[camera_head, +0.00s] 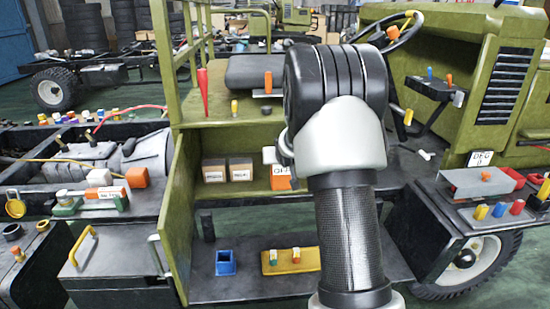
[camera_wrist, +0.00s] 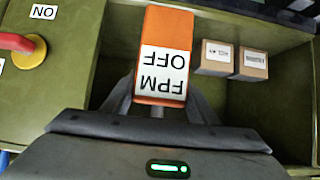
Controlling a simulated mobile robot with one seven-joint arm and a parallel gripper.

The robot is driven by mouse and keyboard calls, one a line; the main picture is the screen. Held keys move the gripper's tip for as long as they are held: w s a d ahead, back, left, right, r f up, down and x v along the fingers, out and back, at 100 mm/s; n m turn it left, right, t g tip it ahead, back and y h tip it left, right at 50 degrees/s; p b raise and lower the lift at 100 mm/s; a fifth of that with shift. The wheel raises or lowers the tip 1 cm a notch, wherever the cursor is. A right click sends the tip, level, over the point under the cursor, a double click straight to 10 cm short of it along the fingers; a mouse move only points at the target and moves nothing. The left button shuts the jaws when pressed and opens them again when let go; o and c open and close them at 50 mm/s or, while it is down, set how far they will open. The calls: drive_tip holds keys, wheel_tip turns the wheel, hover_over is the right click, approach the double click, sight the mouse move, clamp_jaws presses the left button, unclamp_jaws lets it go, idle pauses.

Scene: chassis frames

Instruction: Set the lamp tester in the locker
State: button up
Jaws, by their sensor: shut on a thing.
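The lamp tester appears to be the orange block with a white label reading "FPM OFF" (camera_wrist: 163,52), upside down in the wrist view. My gripper (camera_wrist: 158,104) is shut on it, with a dark finger on each side of its lower end. In the head view the lamp tester (camera_head: 279,177) shows partly, left of my arm; most of my gripper is hidden there. The locker looks like the open olive-green compartment (camera_head: 225,140). The lamp tester is over or within its opening; I cannot tell whether it touches the floor or back wall.
Two small cardboard boxes (camera_head: 227,169) stand side by side in the compartment, right of the lamp tester in the wrist view (camera_wrist: 233,60). A green panel (camera_wrist: 45,95) with a red knob (camera_wrist: 17,42) borders it. Below, a blue holder (camera_head: 225,263) and yellow tray (camera_head: 290,261) sit on a shelf.

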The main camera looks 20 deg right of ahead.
drive_tip(key=w+r+b+x, duration=0.1)
drive_tip(key=x, duration=0.8)
drive_tip(key=shift+w+d+r, duration=0.2)
drive_tip(key=shift+d+r, duration=0.05)
drive_tip(key=shift+r, duration=0.05)
drive_tip(key=shift+f, duration=0.1)
drive_tip(key=shift+f, duration=0.15)
drive_tip(key=o, duration=1.4)
